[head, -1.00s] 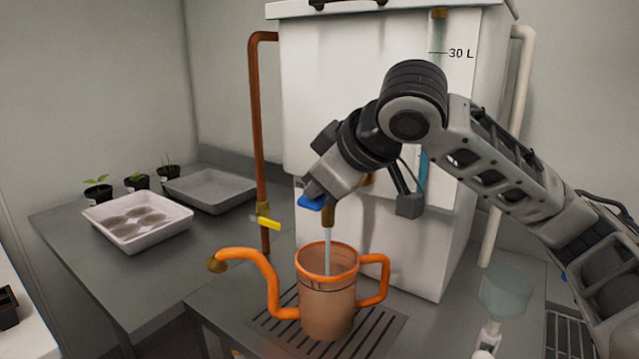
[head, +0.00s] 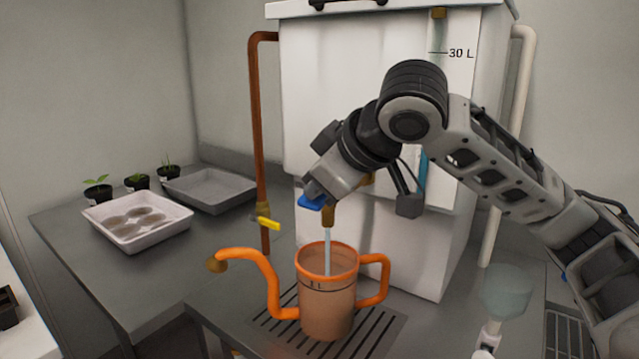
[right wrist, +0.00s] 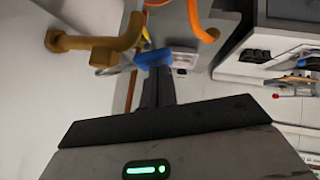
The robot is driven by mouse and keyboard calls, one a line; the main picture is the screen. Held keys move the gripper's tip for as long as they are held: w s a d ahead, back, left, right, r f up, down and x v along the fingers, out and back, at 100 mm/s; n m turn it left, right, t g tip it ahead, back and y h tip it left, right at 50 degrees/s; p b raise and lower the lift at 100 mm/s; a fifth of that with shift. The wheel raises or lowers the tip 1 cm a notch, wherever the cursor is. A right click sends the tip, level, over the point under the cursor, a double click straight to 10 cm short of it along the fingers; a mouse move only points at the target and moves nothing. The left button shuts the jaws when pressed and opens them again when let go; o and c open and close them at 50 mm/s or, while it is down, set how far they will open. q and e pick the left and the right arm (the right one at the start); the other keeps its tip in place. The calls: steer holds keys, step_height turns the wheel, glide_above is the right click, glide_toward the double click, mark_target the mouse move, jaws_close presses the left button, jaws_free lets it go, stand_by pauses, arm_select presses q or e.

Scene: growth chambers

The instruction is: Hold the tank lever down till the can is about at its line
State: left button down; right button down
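The white tank (head: 345,75) stands at the back, with a brass tap (head: 328,214) low on its front. My right gripper (head: 313,192) is at the tap's blue lever (head: 311,202). In the right wrist view its dark fingers (right wrist: 155,85) look closed together, their tips against the blue lever (right wrist: 153,58). A stream of water (head: 327,245) runs from the tap into the orange-rimmed can (head: 327,310). The can stands upright under the tap, a dark line marked 1 L near its top. The water surface looks close to that line. My left gripper is out of view.
The can stands on a slatted drain grate (head: 382,335). A copper pipe (head: 258,130) with a yellow-handled valve (head: 267,223) is left of the tank. A white tray (head: 160,232), a grey tray (head: 210,190) and small potted seedlings (head: 98,192) sit on the left bench. A funnel-like vessel (head: 505,285) is at right.

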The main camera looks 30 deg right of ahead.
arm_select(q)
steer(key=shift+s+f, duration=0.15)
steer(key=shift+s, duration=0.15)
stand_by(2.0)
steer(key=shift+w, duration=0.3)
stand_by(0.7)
